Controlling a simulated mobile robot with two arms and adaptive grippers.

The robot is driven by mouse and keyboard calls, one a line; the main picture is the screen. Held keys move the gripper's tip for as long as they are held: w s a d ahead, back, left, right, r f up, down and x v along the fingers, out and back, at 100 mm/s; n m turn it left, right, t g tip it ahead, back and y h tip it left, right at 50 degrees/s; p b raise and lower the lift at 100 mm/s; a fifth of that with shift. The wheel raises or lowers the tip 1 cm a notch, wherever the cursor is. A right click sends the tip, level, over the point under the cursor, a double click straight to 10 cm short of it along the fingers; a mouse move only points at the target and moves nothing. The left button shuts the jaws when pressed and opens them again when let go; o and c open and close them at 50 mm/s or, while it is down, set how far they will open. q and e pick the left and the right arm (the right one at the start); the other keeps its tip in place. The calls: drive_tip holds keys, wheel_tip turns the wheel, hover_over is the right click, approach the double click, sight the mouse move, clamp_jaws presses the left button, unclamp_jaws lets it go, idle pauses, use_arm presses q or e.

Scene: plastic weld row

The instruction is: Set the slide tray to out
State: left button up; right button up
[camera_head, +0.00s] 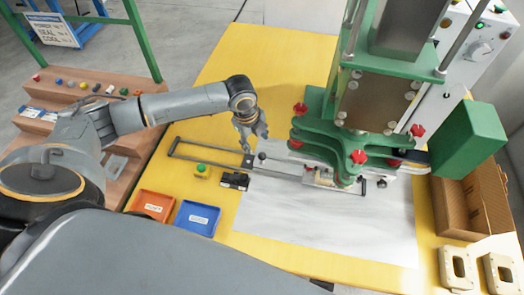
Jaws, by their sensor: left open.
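The slide tray (285,170) is a narrow light-grey piece on a long grey rail frame (205,158). Its right part goes in under the green press (345,145), where the press hides some of it. A small dark knob (262,156) stands near its left end. My left gripper (250,143) is open, pointing down just left of the knob and over the rail. I cannot tell whether its fingers touch anything. My right gripper is not in view.
An orange bin (152,205) and a blue bin (197,218) stand nearer me. A cardboard box (470,205) and beige parts (458,269) are at the right.

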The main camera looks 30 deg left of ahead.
use_arm(q)
hover_over(261, 154)
drive_tip(key=s, duration=0.2)
wheel_tip(261, 154, down, 4)
drive_tip(key=f, duration=0.2)
drive_tip(key=w+f, duration=0.1)
drive_tip(key=f+p, duration=0.1)
drive_tip(key=f, duration=0.1)
drive_tip(key=shift+w+d+f, duration=0.1)
drive_tip(key=shift+w+f, duration=0.2)
drive_tip(key=shift+w, duration=0.05)
drive_tip(key=shift+f, duration=0.4)
drive_tip(key=shift+w, duration=0.1)
drive_tip(key=c, duration=1)
clamp_jaws()
drive_tip(key=shift+f, duration=0.1)
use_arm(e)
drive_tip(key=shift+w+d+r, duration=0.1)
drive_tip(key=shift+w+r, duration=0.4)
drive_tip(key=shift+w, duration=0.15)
